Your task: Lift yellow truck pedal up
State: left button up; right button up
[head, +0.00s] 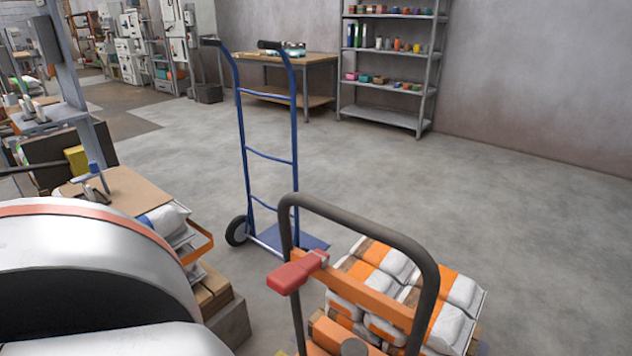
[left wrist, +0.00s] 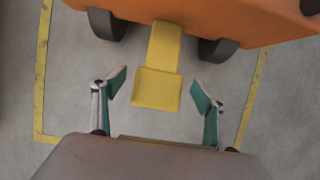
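The yellow truck pedal (left wrist: 157,89) shows in the left wrist view, sticking out from under the orange truck body (left wrist: 210,10) between two dark wheels. My left gripper (left wrist: 158,88) is open, with one green-padded finger on each side of the pedal's flat end. I see floor between each finger and the pedal, so neither seems to touch it. The head view does not show the pedal or either gripper. It shows the truck's dark handle loop (head: 360,222) with a red lever (head: 297,272) and an orange crossbar. My right gripper is not in view.
White and orange bags (head: 450,290) are stacked beyond the handle. A blue hand truck (head: 268,155) stands behind. Yellow floor lines (left wrist: 42,75) flank the truck. Open grey floor lies to the right, before a shelf rack (head: 388,85) and a workbench (head: 290,60).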

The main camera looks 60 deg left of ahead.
pick_arm(q)
jog(key=shift+s, duration=0.15)
jog(key=shift+s+d+r, duration=0.1)
jog(key=shift+s+r, duration=0.15)
jog(key=shift+r, duration=0.1)
jog(key=v, duration=1.1)
jog(key=shift+w, duration=0.2)
jog(key=shift+r, duration=0.15)
